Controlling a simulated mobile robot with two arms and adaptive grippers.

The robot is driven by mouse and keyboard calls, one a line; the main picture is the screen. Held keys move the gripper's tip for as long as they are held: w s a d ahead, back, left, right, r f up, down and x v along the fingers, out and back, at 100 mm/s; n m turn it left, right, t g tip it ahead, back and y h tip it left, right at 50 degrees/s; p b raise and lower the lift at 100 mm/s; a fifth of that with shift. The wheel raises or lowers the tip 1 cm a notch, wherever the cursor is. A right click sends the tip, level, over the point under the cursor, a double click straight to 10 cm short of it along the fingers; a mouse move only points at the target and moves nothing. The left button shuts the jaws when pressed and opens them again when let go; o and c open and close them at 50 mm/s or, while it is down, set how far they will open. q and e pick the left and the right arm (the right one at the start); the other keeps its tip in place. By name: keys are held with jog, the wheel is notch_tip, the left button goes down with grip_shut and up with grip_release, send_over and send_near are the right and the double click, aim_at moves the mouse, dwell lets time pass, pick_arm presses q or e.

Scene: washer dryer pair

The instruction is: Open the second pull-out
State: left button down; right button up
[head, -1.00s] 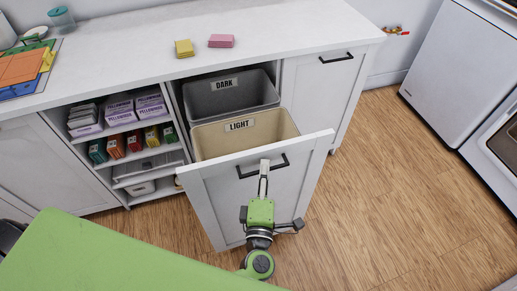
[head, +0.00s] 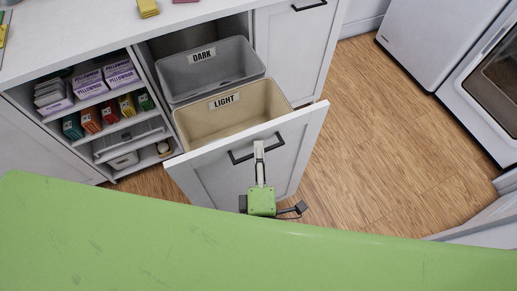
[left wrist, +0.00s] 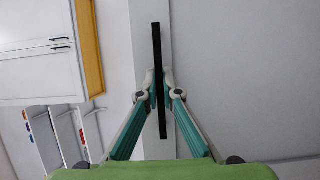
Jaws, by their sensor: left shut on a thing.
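A white pull-out front (head: 225,184) stands drawn out from the cabinet. Behind it are a beige bin labelled LIGHT (head: 238,118) and a grey bin labelled DARK (head: 215,76), both looking empty. My left gripper (head: 259,150) is shut on the front's black bar handle (head: 240,158). In the left wrist view the fingertips (left wrist: 158,82) close on the handle (left wrist: 157,40) from both sides. Another cabinet front to the right, with a black handle (head: 308,6), is shut. My right gripper is not in view.
Open shelves (head: 118,128) with purple boxes and small coloured packets stand left of the pull-out. Yellow sponges (head: 148,8) lie on the white counter (head: 75,40). White appliances (head: 440,50) stand at the right. The wooden floor (head: 375,130) between is clear.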

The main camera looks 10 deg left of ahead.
pick_arm(q)
jog(key=c, duration=2.2)
grip_release()
jog(key=v, duration=0.7)
jog(key=shift+s+f, duration=0.2)
jog(key=shift+s, duration=0.15)
